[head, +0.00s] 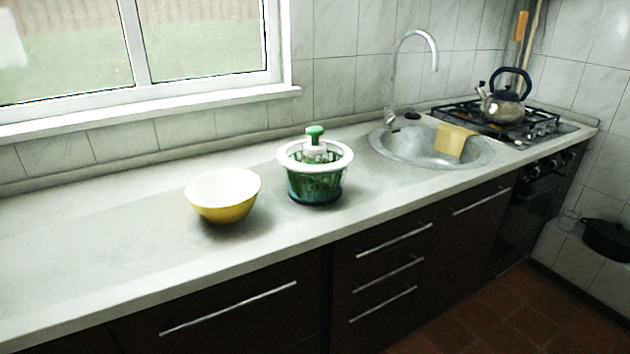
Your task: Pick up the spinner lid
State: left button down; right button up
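A salad spinner (315,186) stands on the counter, right of the picture's middle-left area. Its bowl is green and see-through, with greens or a green basket visible inside. The spinner lid (343,157) is a white ring-like top with a green knob (315,133) on a pale hub at its centre. The lid sits on top of the bowl; I cannot tell whether its middle is clear or open. Neither of my grippers shows in the head view.
A yellow bowl with a white inside (223,195) stands left of the spinner. A sink (400,150) with a yellow cloth (452,143) lies to the right, then a gas hob (545,122) with a kettle (503,107). The counter (90,240) is bare at the left.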

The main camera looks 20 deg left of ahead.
aim_at(301, 156)
jog(key=z, duration=0.45)
jog(key=i, duration=1.05)
jog(key=u, duration=2.75)
